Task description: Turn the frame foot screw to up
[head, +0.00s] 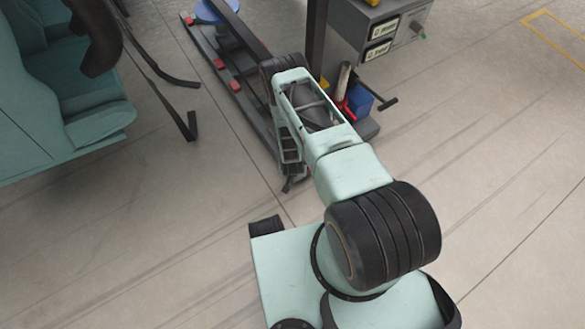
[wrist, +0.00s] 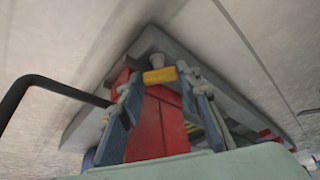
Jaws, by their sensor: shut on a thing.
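In the wrist view, my gripper (wrist: 161,84) has its two blue fingers with grey pads closed on either side of a small yellow piece (wrist: 160,76). I take this piece to be the head of the frame foot screw. A grey round part (wrist: 154,61) sits just beyond it. A red block (wrist: 157,125) shows between and below the fingers. Whether the screw is up or down cannot be told. In the head view, my arm covers the screw, and the fingers are not clearly seen.
A dark frame base (head: 205,62) with red blocks lies on the floor in the head view. A grey cabinet (head: 385,35) and a blue box (head: 360,100) stand to its right. Teal machinery (head: 60,120) is at the left. Open floor (head: 490,170) lies to the right.

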